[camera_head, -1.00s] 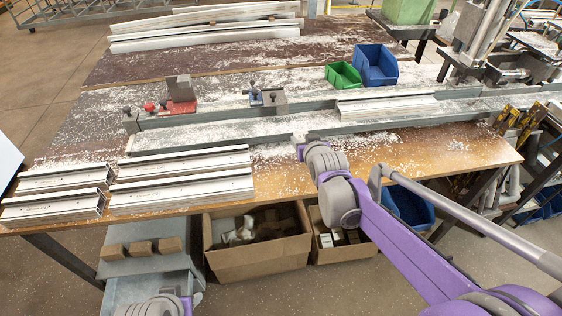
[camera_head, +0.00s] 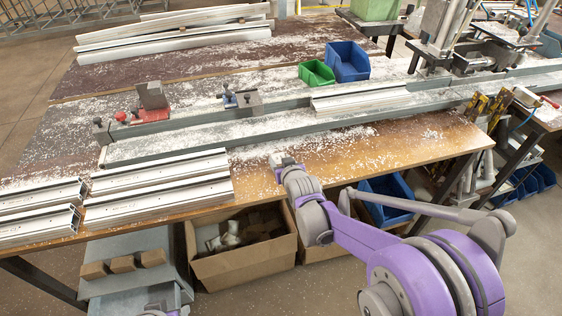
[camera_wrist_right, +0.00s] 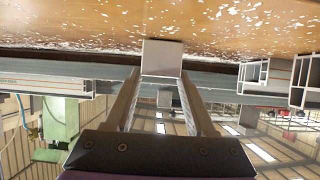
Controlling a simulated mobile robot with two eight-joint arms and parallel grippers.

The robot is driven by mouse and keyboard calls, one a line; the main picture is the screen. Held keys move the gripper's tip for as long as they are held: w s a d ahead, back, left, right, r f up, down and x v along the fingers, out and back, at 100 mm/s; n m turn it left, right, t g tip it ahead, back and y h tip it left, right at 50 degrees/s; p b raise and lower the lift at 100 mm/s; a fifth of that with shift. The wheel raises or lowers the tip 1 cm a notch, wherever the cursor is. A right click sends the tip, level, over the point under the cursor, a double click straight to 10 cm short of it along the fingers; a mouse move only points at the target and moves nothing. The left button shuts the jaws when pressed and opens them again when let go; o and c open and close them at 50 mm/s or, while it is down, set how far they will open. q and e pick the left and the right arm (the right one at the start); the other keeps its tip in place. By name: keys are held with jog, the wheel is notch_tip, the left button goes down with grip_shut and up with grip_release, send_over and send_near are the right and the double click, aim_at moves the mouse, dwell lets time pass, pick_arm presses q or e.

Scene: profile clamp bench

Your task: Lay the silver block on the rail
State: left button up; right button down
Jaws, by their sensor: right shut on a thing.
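My right gripper (camera_wrist_right: 162,80) is shut on the silver block (camera_wrist_right: 162,57), which shows as a small pale square face between the fingertips in the right wrist view. In the head view the block (camera_head: 285,160) is a small grey piece at the tip of my right arm, over the wooden front strip of the bench. The rail (camera_head: 290,127) is a long grey bar across the bench, dusted with white chips. The block is apart from it, on its near side. Only a sliver of my left arm shows at the bottom edge; its gripper is not visible.
Silver profiles (camera_head: 160,185) lie at the front left, and another profile (camera_head: 360,98) lies at the rail's right part. A red clamp (camera_head: 128,117), a green bin (camera_head: 316,73) and a blue bin (camera_head: 347,62) stand behind. A cardboard box (camera_head: 240,262) is below the bench.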

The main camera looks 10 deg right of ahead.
jog(key=shift+f, duration=0.15)
jog(key=shift+c, duration=1.2)
grip_release()
